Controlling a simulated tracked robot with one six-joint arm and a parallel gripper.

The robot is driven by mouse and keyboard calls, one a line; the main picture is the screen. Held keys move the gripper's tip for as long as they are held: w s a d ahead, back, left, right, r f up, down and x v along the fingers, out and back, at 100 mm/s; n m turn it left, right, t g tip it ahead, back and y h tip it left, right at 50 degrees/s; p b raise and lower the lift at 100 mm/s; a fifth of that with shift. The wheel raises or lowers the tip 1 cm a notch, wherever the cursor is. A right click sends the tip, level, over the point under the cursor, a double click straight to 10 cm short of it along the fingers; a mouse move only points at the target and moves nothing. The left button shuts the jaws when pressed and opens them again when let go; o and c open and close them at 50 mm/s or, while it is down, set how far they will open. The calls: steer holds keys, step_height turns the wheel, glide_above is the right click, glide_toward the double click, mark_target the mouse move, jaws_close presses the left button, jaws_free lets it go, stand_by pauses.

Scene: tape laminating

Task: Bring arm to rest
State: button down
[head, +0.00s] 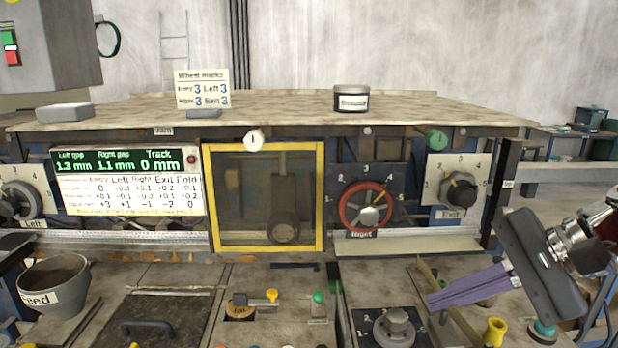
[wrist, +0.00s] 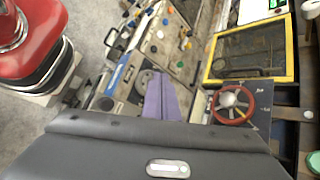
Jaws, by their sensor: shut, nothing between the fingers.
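My gripper (head: 432,300) is at the right of the head view, its purple fingers pointing left and slightly down. The fingers lie together with nothing between them. In the wrist view my gripper (wrist: 163,98) shows as purple fingers above the dark gripper body. It is in the air in front of the machine, below and right of the red Right wheel (head: 366,206). That wheel also shows in the wrist view (wrist: 233,105). Whether the fingertips touch anything beneath them cannot be told.
The Exit knob (head: 459,192) is above the gripper. A numbered dial (head: 394,328) and a yellow knob (head: 495,332) stand on the bench below. A yellow-framed window (head: 262,246) is in the middle. A Feed bucket (head: 54,288) stands at the left. The display (head: 125,161) reads Track 0 mm.

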steer(key=s+a+f+n+h, duration=0.2)
steer(key=f+n+h, duration=0.2)
steer(key=f+n, duration=0.2)
steer(key=s+a+f+n+t+h, duration=0.1)
steer(key=s+f+n+h, duration=0.2)
steer(key=f+n, duration=0.3)
step_height(320, 180, down, 5)
steer(key=shift+a+r+h, duration=0.15)
steer(key=shift+a+h, duration=0.25)
steer(key=shift+h, duration=0.4)
steer(key=shift+s+d, duration=0.1)
stand_by(2.4)
